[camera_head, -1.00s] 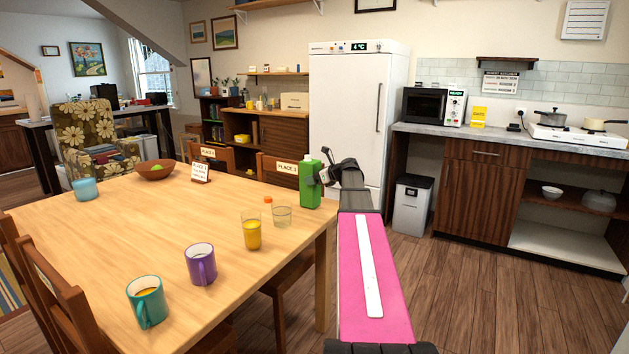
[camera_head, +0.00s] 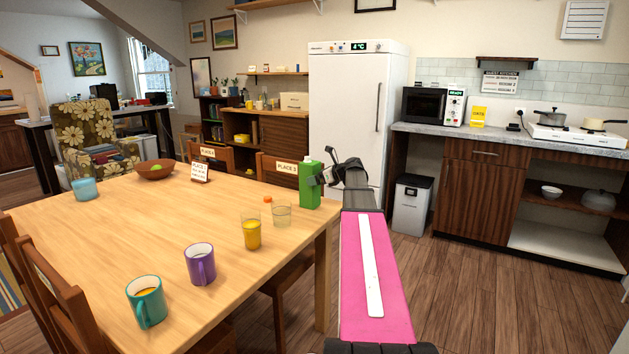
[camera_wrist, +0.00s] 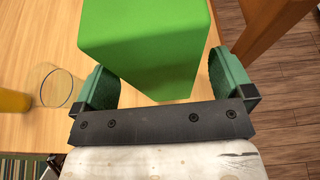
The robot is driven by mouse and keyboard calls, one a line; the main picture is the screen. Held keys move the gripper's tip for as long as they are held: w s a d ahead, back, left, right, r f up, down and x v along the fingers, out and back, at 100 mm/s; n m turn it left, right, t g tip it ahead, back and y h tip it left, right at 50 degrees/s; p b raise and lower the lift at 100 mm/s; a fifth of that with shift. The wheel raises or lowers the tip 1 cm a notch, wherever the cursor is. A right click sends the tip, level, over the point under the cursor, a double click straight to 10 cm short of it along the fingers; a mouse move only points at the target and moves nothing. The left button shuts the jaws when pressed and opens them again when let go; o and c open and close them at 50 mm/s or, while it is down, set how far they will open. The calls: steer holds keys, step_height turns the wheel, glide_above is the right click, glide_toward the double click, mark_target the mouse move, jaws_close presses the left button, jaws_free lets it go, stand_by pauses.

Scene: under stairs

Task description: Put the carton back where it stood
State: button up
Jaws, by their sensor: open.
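The green carton (camera_head: 309,187) stands upright on the table at its far right corner, beside the chair labelled "PLACE 3". My gripper (camera_head: 321,178) reaches it from the right. In the wrist view the carton (camera_wrist: 145,40) fills the space between the two green finger pads of my gripper (camera_wrist: 160,70). The fingers are open, one on each side of the carton, close to its faces. I cannot tell whether either pad touches it. The carton's far side is hidden.
A clear glass (camera_head: 281,214), an orange cap (camera_head: 267,199) and a glass of juice (camera_head: 251,233) stand close left of the carton. Purple (camera_head: 200,264) and teal (camera_head: 147,302) mugs are nearer. The wooden table (camera_head: 130,230) is bare in its middle.

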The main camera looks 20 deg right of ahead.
steer(key=v, duration=1)
